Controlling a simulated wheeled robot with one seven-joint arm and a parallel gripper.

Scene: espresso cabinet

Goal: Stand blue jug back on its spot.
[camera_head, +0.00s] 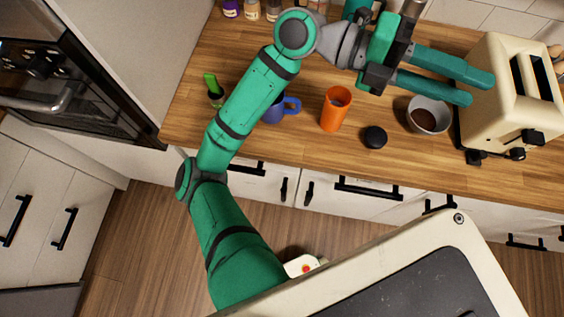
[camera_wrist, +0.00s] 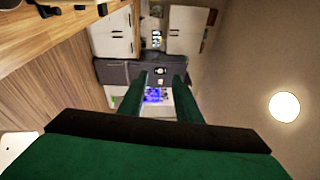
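A blue jug (camera_head: 275,114) is on the wooden counter (camera_head: 200,129), partly hidden behind my green forearm. Its handle points right, and its hidden part keeps me from telling whether it is fully upright. My gripper (camera_head: 480,89) is high over the right part of the counter, in front of the toaster in the picture and well right of the jug. Its two teal fingers are apart with nothing between them. In the wrist view the fingers of my gripper (camera_wrist: 162,82) are also parted and point across the room. The jug does not show there.
An orange cup (camera_head: 334,109), a black round lid (camera_head: 375,137) and a grey bowl with brown contents (camera_head: 428,116) stand right of the jug. A cream toaster (camera_head: 510,105) is at the right. A small container with a green item (camera_head: 214,92) stands left. Bottles line the back.

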